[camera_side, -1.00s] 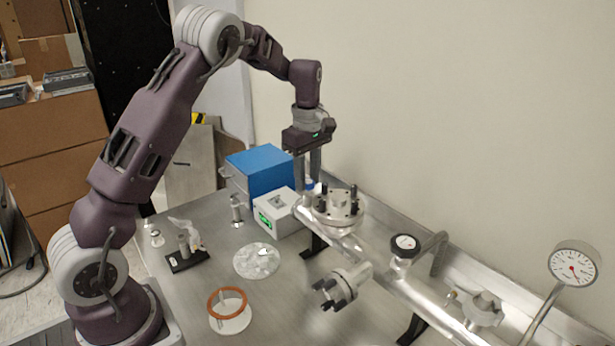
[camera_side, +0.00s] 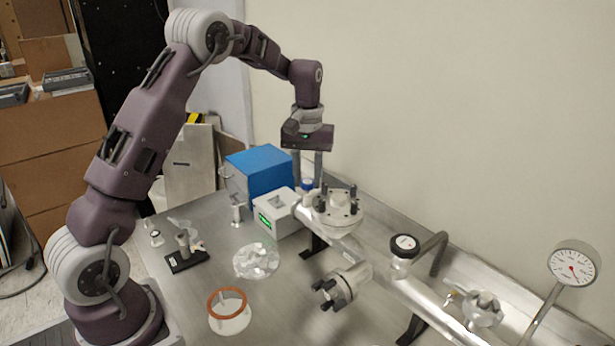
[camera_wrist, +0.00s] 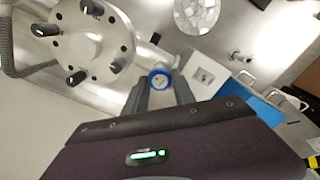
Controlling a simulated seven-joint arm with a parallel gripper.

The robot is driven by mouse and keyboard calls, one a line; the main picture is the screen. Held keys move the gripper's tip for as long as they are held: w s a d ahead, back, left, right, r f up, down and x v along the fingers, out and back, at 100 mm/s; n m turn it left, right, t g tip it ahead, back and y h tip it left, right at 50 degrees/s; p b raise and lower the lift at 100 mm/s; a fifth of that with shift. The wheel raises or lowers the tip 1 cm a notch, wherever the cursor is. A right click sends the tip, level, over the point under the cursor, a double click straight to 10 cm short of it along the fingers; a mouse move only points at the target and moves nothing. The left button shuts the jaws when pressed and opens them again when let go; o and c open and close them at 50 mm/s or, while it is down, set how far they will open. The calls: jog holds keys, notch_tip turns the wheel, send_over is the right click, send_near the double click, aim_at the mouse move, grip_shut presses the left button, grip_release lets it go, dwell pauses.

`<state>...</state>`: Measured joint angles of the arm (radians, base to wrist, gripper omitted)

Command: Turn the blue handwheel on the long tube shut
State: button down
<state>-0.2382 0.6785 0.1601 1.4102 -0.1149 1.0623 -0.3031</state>
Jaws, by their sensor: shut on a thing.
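The blue handwheel (camera_side: 307,184) sits at the far end of the long metal tube (camera_side: 415,292). It also shows in the wrist view (camera_wrist: 160,80) as a blue ring with a pale centre. My gripper (camera_side: 308,180) points straight down over it. In the wrist view the two fingers of my gripper (camera_wrist: 160,84) stand on either side of the wheel, and it is shut on it. The fingers hide part of the wheel's rim.
A round bolted flange (camera_side: 338,206) stands close to the wheel. A grey device with a green display (camera_side: 277,213) and a blue box (camera_side: 259,170) stand beside it. A black-capped valve (camera_side: 404,246) and a dial gauge (camera_side: 573,264) are farther right. A foil disc (camera_side: 256,261) lies on the table.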

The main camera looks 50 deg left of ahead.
aim_at(308, 182)
jog(key=m, duration=1.1)
jog(key=shift+m, duration=2.1)
jog(key=c, duration=1)
grip_release()
jog(key=shift+d, duration=0.1)
jog(key=shift+c, duration=0.2)
notch_tip(308, 182, up, 6)
jog(key=shift+r, duration=0.6)
